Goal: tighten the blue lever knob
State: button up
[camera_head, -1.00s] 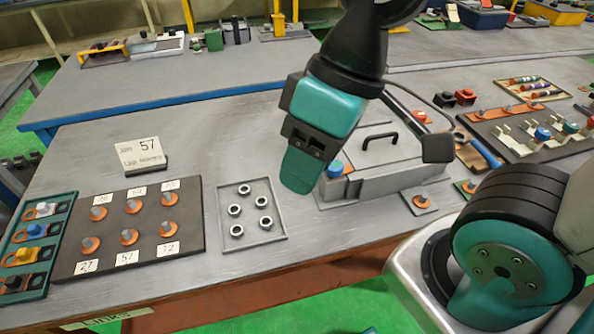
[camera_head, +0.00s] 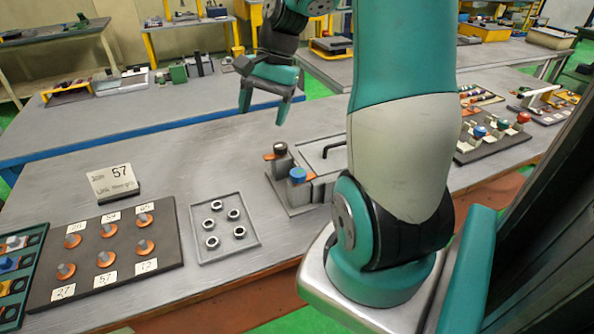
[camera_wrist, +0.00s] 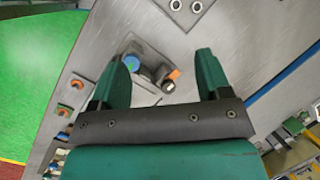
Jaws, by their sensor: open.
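A blue-topped knob (camera_head: 298,174) stands at the front left of a grey box-like fixture (camera_head: 290,206) on the bench. A dark-topped knob with an orange plate (camera_head: 279,152) stands just behind it. My gripper (camera_head: 264,110) is in the air behind and left of the fixture, open and empty, fingers pointing down. In the wrist view the blue knob (camera_wrist: 131,63) shows beside the left finger, partly hidden by it. The dark knob (camera_wrist: 168,86) shows between the fingers (camera_wrist: 163,62), farther away. Neither knob appears touched. My arm hides the fixture's right side.
A plate with several orange-based posts (camera_head: 120,283) and a tray of nuts (camera_head: 250,240) lie left of the fixture. A sign marked 57 (camera_head: 112,181) stands behind the plate. A rack of coloured lever knobs (camera_head: 497,150) is at the right. Bench between sign and fixture is clear.

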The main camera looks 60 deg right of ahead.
jog(key=s+d+f+m, duration=0.2)
jog(key=s+d+m, duration=0.15)
jog(key=d, duration=0.35)
jog(key=s+d+f+m, duration=0.2)
jog(key=d+m, duration=0.3)
jog(key=d, duration=0.2)
jog(key=p, duration=0.2)
send_near(298, 172)
jog(key=shift+t, duration=0.4)
jog(key=x, duration=0.9)
jog(key=shift+s+f, duration=0.2)
jog(key=shift+s, duration=0.15)
